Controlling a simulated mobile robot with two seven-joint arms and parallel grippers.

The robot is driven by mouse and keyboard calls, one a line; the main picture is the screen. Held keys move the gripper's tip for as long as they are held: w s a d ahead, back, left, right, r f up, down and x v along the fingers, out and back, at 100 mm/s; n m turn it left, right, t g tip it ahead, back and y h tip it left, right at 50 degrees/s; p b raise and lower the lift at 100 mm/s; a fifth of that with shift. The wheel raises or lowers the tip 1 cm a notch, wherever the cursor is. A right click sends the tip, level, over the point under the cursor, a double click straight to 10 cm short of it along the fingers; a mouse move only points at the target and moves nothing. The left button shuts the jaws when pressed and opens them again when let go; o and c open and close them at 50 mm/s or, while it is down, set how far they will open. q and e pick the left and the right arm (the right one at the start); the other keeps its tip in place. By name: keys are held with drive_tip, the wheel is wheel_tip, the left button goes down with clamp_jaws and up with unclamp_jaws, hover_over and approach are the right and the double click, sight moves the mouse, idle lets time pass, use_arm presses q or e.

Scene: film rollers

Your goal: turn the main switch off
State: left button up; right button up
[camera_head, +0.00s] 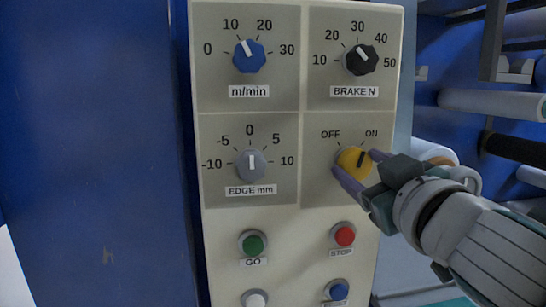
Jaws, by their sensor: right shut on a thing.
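The main switch is a yellow knob (352,160) on the cream control panel, with OFF marked at its upper left and ON at its upper right. Its dark mark points up and lies on the ON side. My right gripper (358,171) comes in from the lower right and is shut on the yellow knob, with its purple-grey fingers on either side of it. The fingers cover part of the knob's lower and right edges. My left gripper is not in view.
Above the switch is the black BRAKE N knob (360,60); left of that is the blue m/min knob (249,57). The grey EDGE mm knob (251,166) is left of the switch. Below are a green GO button (253,243) and red STOP button (344,235). White rollers (490,102) stand at right.

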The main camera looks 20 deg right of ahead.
drive_tip(key=n+p, duration=0.1)
drive_tip(key=n, duration=0.4)
drive_tip(key=shift+a+p, duration=0.15)
drive_tip(key=shift+p, duration=0.2)
drive_tip(key=shift+f+n+p, duration=0.15)
drive_tip(key=shift+n+p, duration=0.3)
drive_tip(key=shift+n, duration=2.05)
drive_tip(key=o, duration=1.4)
